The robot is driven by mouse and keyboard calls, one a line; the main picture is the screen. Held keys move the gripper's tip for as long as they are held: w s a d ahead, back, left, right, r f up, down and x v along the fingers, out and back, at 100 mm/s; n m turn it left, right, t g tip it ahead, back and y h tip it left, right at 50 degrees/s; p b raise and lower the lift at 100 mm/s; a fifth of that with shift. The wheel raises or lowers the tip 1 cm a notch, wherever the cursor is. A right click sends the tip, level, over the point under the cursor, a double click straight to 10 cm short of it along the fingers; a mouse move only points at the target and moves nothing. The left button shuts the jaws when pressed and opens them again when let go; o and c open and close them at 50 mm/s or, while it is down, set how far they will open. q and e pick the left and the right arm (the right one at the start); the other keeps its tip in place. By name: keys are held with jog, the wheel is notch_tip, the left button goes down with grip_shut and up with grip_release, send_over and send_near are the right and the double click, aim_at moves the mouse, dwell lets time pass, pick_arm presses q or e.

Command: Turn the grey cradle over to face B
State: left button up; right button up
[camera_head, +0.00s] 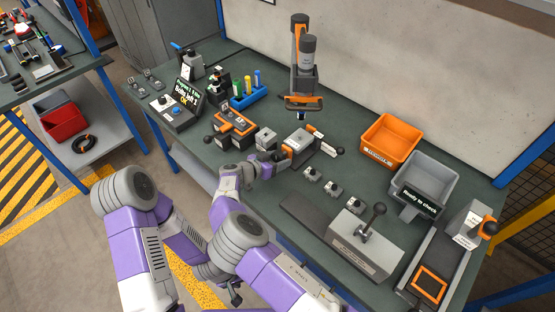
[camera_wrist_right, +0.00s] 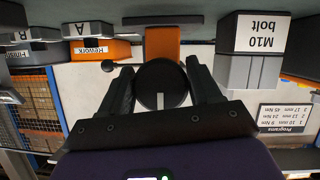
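The grey cradle (camera_head: 299,141), a grey block with orange parts, sits mid-bench. A black-knobbed handle (camera_head: 338,150) sticks out on its right. My right gripper (camera_head: 264,165) is at its left end. In the right wrist view, the fingers of my right gripper (camera_wrist_right: 162,85) stand apart, one on each side of a round black knob (camera_wrist_right: 163,76). I see no clear grip on it; contact is hard to judge.
An orange fixture (camera_head: 235,121) stands left of the cradle, with a grey block (camera_head: 265,138) between. A power tool (camera_head: 304,70) hangs above. Small parts (camera_head: 331,187) and a lever box (camera_head: 366,240) lie to the right. Orange (camera_head: 390,138) and grey (camera_head: 428,176) bins stand behind.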

jog(key=shift+c, duration=1.4)
jog(key=n+b, duration=0.1)
jog(key=b, duration=0.1)
jog(key=n+g+h+b, duration=0.1)
jog(key=b, duration=0.2)
jog(key=shift+f, duration=0.25)
jog(key=shift+d+r+n+g+h+b, duration=0.1)
jog(key=shift+n+g+h+b, duration=0.2)
jog(key=shift+n+h+b, duration=0.55)
jog(key=shift+r+n+b, duration=0.1)
jog(key=shift+n+b, duration=0.45)
jog(key=shift+b, duration=0.15)
jog(key=o, duration=1)
jog(key=shift+s, duration=0.1)
jog(key=shift+r, duration=0.1)
